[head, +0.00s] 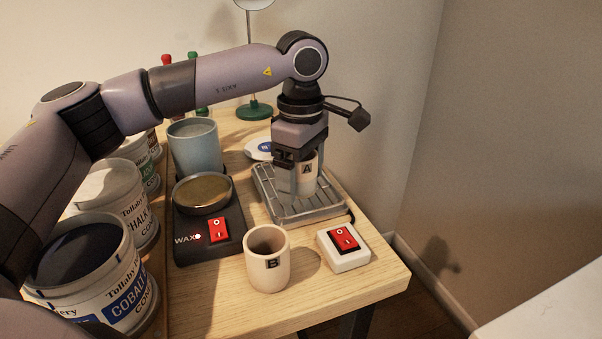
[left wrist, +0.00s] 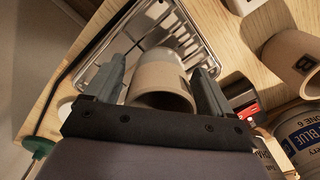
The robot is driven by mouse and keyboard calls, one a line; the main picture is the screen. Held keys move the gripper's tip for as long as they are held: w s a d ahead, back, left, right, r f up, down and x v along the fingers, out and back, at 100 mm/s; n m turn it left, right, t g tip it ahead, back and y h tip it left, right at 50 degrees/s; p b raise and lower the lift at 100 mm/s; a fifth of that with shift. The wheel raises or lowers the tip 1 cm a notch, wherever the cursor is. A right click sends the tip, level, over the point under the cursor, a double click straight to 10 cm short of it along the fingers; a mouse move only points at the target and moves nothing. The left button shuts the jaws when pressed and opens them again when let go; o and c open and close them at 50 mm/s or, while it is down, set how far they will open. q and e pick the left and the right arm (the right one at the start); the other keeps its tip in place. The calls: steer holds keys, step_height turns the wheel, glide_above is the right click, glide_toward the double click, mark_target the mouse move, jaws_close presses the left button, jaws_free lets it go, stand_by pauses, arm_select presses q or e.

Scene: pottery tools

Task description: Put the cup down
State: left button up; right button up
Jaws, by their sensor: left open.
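A beige cup marked A (head: 308,170) stands on a grey metal rack tray (head: 288,212) on the wooden table. In the left wrist view the cup (left wrist: 162,82) is between the two fingers, over the tray's bars (left wrist: 150,30). My left gripper (head: 295,182) points down around the cup and is open, with a finger on each side of it. The left wrist view also shows the gripper (left wrist: 160,85). The fingers hide part of the cup in the head view. My right gripper is not in view.
A second beige cup marked B (head: 268,268) stands at the front. A white box with a red switch (head: 343,246) is right of it. A wax heater (head: 205,215), a blue-grey pot (head: 195,148) and glaze buckets (head: 95,270) stand left.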

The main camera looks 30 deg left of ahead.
arm_select(q)
step_height(320, 180, up, 12)
steer(key=p, duration=0.1)
steer(key=shift+r, duration=0.2)
steer(key=shift+f, duration=0.1)
stand_by(0.6)
